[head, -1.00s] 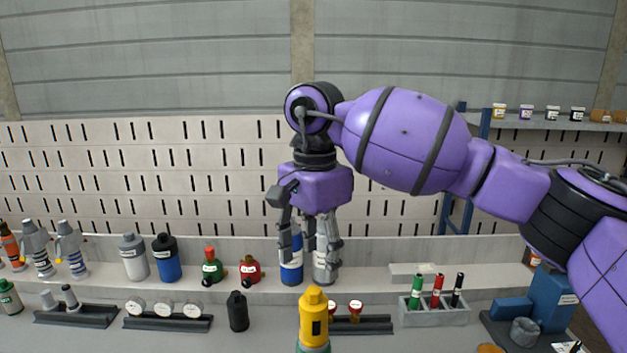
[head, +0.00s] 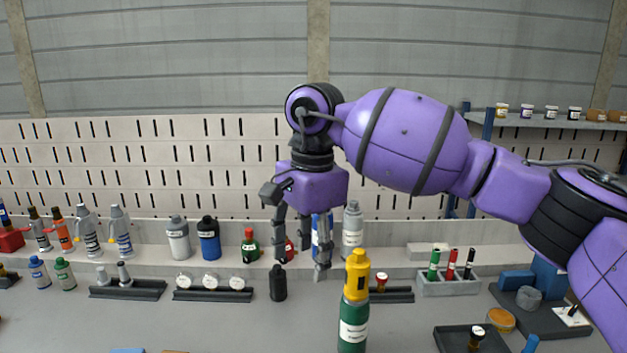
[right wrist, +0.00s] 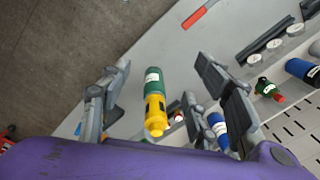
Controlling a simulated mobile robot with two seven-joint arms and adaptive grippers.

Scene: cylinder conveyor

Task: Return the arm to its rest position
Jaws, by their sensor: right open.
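My right arm (head: 410,140) reaches in from the right, purple with black joints. Its right gripper (head: 300,270) hangs pointing down over the bench, fingers apart and empty. In the right wrist view the open fingers (right wrist: 165,95) stand on either side of a green and yellow bottle (right wrist: 154,100), which lies beyond them, apart from the fingers. In the head view that bottle (head: 354,305) stands upright at the front, right of the gripper. The gripper partly hides a blue bottle (head: 318,232) and a red one behind it. My left gripper is not in view.
A black bottle (head: 278,284) stands just below the gripper. Racks with gauges (head: 212,288), a marker holder (head: 447,285) and a dark tray (head: 470,338) lie on the bench. Several bottles line the back ledge. A slotted wall panel (head: 120,170) rises behind. The front left bench is mostly clear.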

